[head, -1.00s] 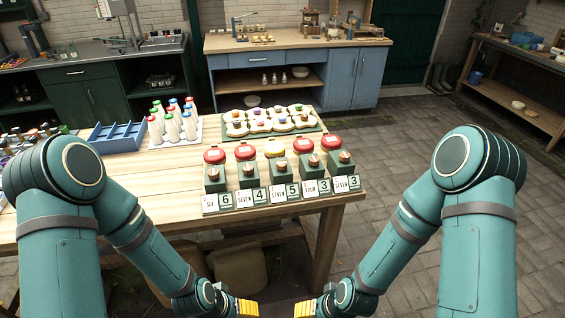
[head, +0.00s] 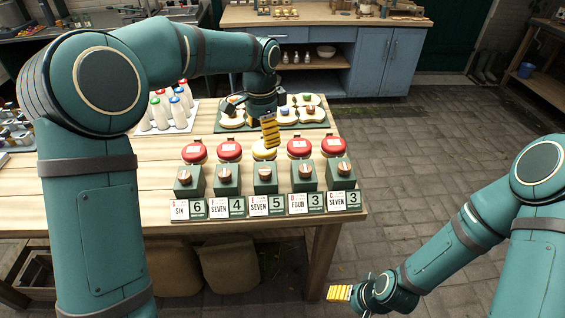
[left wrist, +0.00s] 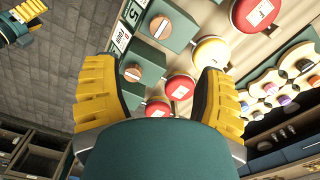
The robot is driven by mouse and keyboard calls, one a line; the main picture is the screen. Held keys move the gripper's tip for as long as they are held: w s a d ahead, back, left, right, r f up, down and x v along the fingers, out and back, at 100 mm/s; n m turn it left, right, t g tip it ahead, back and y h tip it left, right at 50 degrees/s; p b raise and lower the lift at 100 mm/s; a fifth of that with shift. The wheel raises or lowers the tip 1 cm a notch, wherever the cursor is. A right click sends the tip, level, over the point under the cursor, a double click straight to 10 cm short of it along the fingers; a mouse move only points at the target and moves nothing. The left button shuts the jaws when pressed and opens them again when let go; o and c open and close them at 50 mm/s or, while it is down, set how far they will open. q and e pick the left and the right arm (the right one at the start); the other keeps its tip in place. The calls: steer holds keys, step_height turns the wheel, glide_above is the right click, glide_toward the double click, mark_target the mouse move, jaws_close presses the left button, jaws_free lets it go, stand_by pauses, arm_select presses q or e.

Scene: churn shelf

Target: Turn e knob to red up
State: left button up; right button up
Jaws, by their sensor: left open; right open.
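A row of several green boxes stands along the table's front edge, each with a round copper-coloured knob, such as the middle knob (head: 265,174). Number and word cards (head: 258,206) stand before them; their small letters are too fine to read, so I cannot tell which knob is e. Behind the boxes sit red round caps (head: 299,147) and one yellow cap (head: 264,152). My left gripper (head: 270,132) is open and empty above the yellow cap. The left wrist view shows boxes (left wrist: 141,88) and caps between and beyond its fingers. My right gripper (head: 340,293) is open, low beside the table.
The wooden table (head: 110,180) has bare room at left. Floor is clear at right.

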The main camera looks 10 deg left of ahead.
mark_target(265, 170)
arm_select(q)
step_height(265, 170, down, 13)
steer(key=b, duration=0.2)
steer(key=shift+a+f+b, duration=0.1)
steer(key=shift+b, duration=0.2)
steer(key=shift+o, duration=0.2)
jaws_close()
